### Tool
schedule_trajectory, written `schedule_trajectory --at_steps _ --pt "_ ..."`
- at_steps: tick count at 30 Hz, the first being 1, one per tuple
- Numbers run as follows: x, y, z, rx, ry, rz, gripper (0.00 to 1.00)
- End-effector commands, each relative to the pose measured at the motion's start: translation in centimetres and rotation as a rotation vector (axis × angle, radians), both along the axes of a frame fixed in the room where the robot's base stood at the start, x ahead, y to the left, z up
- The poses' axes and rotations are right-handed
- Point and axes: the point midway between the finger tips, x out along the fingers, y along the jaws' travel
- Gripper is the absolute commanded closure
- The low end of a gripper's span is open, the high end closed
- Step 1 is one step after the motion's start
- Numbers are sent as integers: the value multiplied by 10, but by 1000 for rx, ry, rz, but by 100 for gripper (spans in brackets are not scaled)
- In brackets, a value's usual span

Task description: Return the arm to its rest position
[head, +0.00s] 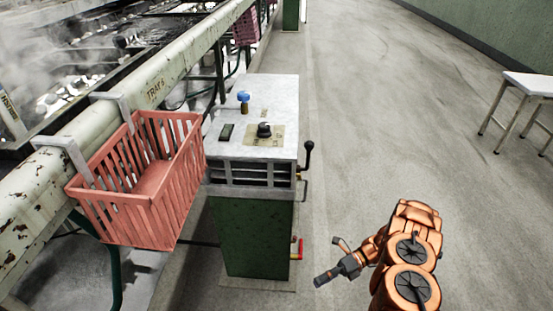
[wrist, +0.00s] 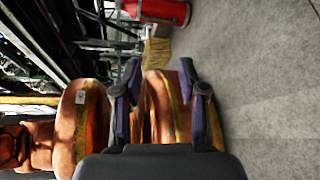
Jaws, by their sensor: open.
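My orange arm is folded at the lower right of the head view. My gripper (head: 322,279) is at its left end, over the bare floor and to the right of the green control cabinet (head: 245,240). In the wrist view the two fingers of my gripper (wrist: 158,85) stand apart with nothing between them. Behind them are orange links of my own arm. The gripper touches nothing that I can see.
A pink basket (head: 140,190) hangs on the basin rail (head: 30,190) at left. The cabinet's side carries a black lever (head: 307,158). A white table (head: 530,83) stands at far right. A red cylinder (wrist: 160,10) shows in the wrist view. The aisle floor is clear.

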Motion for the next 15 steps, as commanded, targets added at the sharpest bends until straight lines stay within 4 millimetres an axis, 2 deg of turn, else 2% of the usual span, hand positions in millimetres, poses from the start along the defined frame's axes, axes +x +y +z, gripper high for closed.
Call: schedule_trajectory --at_steps 1,9,15 --pt "5 4 29 8 -42 21 59" --pt "13 20 127 45 -255 138 59" --pt "10 31 198 72 -405 237 59"
